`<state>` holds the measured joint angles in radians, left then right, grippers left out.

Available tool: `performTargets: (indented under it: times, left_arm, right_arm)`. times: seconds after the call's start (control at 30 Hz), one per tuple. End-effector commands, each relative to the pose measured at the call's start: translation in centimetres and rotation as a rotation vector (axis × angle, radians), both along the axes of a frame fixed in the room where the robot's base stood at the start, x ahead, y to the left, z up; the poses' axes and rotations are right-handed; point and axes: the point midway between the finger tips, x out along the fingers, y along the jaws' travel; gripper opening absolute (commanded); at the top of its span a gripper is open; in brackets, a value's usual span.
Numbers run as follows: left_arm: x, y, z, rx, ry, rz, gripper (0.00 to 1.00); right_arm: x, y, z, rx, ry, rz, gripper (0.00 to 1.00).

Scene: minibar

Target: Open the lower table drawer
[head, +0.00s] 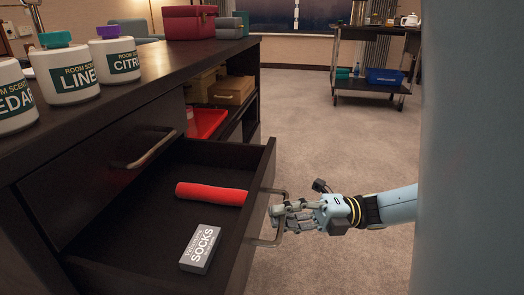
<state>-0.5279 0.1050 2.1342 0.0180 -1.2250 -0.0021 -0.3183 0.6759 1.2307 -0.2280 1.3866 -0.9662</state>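The lower drawer (150,190) of the dark table stands pulled out, its inside open to view. A red rolled cloth (212,194) and a grey socks box (201,249) lie in it. Its metal handle (267,241) is on the front panel, facing right. My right gripper (283,214) comes in from the right with its fingers curled around the handle; the fingers hide part of it. The upper drawer (95,175), with its own handle (150,149), is closed above. My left gripper is not in view.
Several white room scent jars (66,72) stand on the tabletop (165,75), with a red case (189,22) farther back. A red tray (206,122) sits on a side shelf. A dark cart (368,86) stands far off; the carpet between is clear.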

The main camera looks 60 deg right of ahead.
Motion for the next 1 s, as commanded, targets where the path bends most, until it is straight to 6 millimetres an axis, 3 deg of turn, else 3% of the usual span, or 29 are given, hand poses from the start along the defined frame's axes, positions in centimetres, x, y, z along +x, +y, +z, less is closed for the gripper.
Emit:
performTargets:
  times: [0.53, 0.6, 0.77, 1.0]
  left_arm:
    - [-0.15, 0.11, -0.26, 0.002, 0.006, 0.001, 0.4]
    - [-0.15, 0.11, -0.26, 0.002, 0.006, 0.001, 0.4]
    - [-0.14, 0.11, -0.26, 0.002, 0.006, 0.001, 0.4]
    - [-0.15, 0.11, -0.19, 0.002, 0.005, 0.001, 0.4]
  right_arm:
    - [-0.8, -0.39, 0.13, 0.003, -0.002, 0.0, 0.0]
    - [-0.79, -0.39, 0.12, 0.003, -0.001, 0.0, 0.13]
    - [-0.81, -0.37, 0.08, 0.002, -0.001, 0.0, 0.34]
    - [-0.84, -0.38, 0.03, 0.001, -0.001, 0.0, 0.34]
